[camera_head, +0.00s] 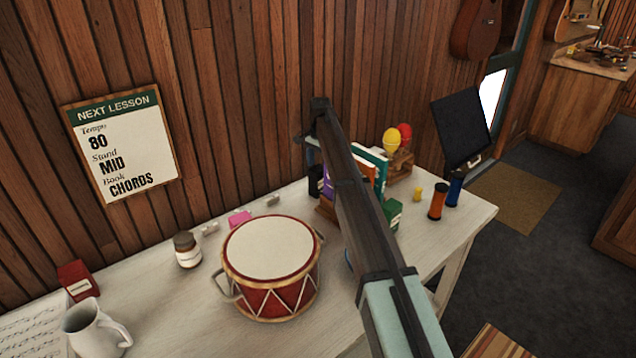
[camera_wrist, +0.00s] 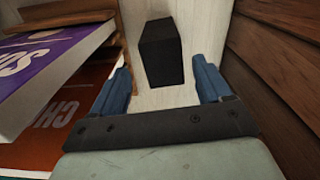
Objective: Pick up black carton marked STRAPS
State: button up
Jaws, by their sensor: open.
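A black carton (camera_wrist: 162,52) stands on the pale tabletop in the wrist view, ahead of my gripper and between the lines of its two fingers. No STRAPS lettering is readable on the faces I see. In the head view a dark box (camera_head: 315,181), apparently the same carton, shows beside the books, partly hidden by my arm. My gripper (camera_wrist: 161,70) is open, with its blue fingers apart and nothing held. In the head view its end (camera_head: 311,146) is above the back of the table near the wall, mostly hidden behind my arm.
Upright books, one purple (camera_wrist: 50,60), stand close left of my gripper in the wrist view; the wooden wall (camera_wrist: 285,60) is close on the right. A drum (camera_head: 270,270), a jar (camera_head: 187,250) and a white pitcher (camera_head: 95,328) stand on the table (camera_head: 190,315).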

aim_at(318, 168)
jog(key=f, duration=0.4)
jog(key=shift+a+f, duration=0.3)
jog(key=shift+f, duration=0.1)
jog(key=shift+r, duration=0.1)
jog(key=c, duration=1.2)
